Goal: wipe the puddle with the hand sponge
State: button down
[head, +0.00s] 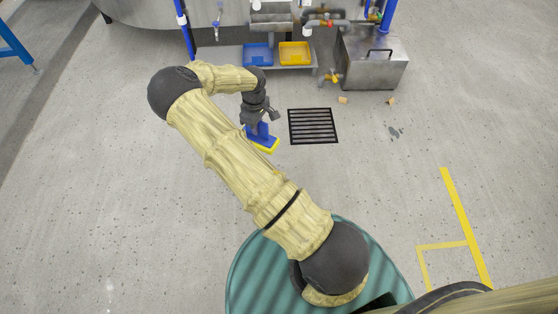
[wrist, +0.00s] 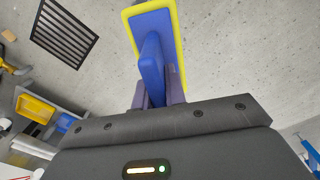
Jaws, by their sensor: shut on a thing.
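The hand sponge (head: 264,141) has a blue handle and back with a yellow rim or pad. My gripper (head: 258,126) is shut on its blue handle, just left of the floor drain. In the wrist view the sponge (wrist: 153,45) extends beyond the fingers of my gripper (wrist: 158,98), over grey floor. I cannot tell whether its yellow side touches the floor. I see no clear puddle. A small dark grey patch (head: 394,132) lies on the floor right of the drain; I cannot tell whether it is wet.
A black slotted drain (head: 313,126) lies in the floor; it also shows in the wrist view (wrist: 64,33). Behind stand a metal tank (head: 373,62), a blue tray (head: 258,55) and a yellow tray (head: 295,53). Small tan bits lie near the tank. Floor at left is clear.

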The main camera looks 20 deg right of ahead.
jog(key=w+d+f+n+b, duration=0.1)
jog(key=d+f+n+b, duration=0.2)
jog(key=f, duration=0.7)
jog(key=w+d+f+n+b, duration=0.2)
jog(key=d+f+n+b, duration=0.2)
jog(key=f, duration=0.6)
jog(key=w+d+f+n+b, duration=0.2)
jog(key=d+f+n+b, duration=0.1)
jog(key=f+n+b, duration=0.4)
notch_tip(320, 180, down, 3)
jog(key=shift+d+f+n, duration=0.2)
jog(key=shift+d+n, duration=0.05)
jog(key=shift+n, duration=0.35)
jog(key=shift+f, duration=0.1)
